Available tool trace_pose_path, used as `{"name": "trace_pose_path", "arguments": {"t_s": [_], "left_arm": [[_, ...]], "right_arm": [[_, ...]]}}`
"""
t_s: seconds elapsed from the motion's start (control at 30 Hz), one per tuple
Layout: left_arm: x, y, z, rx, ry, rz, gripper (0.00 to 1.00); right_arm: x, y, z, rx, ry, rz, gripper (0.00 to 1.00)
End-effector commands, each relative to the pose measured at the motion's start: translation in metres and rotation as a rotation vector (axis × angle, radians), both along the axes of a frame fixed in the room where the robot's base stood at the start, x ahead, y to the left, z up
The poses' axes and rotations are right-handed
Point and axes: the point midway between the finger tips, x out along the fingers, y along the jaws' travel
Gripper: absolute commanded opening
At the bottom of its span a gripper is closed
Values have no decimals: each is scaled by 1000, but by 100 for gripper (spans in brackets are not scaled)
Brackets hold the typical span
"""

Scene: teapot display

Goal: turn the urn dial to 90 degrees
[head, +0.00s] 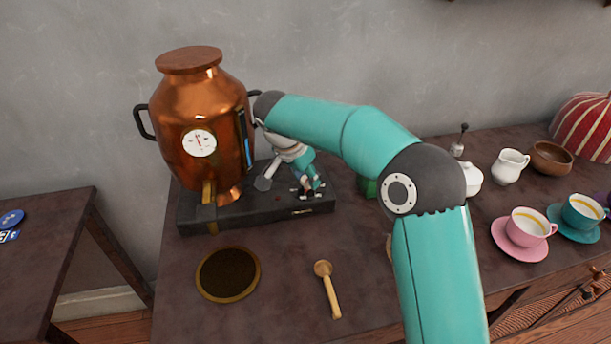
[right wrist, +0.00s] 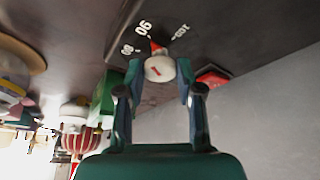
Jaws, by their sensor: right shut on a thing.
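The copper urn (head: 221,110) stands upright on its dark base (head: 195,219), with a round white gauge (head: 199,143) on its front. My right gripper (head: 309,188) is low over the right part of the base and hides the dial in the head view. In the right wrist view the dial (right wrist: 160,70) is a pale round knob with a red mark, between the two fingertips of my right gripper (right wrist: 160,75), which is shut on it. White numbers, one reading 90, lie beyond the knob. Its red tip points roughly toward the 90; the exact angle cannot be told. My left gripper is not in view.
A red piece (right wrist: 212,77) sits beside the dial. A round dark-filled dish (head: 228,275) and a wooden spoon (head: 328,290) lie in front of the base. A pink cup (head: 528,228), a teal cup (head: 581,212) and a white jug (head: 509,167) stand at the right.

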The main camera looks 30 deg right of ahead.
Motion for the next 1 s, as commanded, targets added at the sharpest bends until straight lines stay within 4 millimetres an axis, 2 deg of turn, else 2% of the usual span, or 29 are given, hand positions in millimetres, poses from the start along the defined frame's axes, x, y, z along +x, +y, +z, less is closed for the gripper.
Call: {"name": "trace_pose_path", "arguments": {"t_s": [0.23, 0.27, 0.4, 0.77, 0.87, 1.0], "left_arm": [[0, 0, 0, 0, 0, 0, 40], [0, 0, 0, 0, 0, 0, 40], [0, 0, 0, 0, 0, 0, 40], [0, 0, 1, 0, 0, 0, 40], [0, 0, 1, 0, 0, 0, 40], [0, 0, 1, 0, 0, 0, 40]], "right_arm": [[2, 1, 2, 2, -10, 3, 1], [2, 1, 2, 2, -10, 3, 39], [1, 1, 1, 2, -7, 3, 61], [0, 1, 3, 0, -3, 2, 61], [-1, 4, 11, 1, -5, 2, 61], [-4, 12, 31, 2, -7, 3, 61]]}}
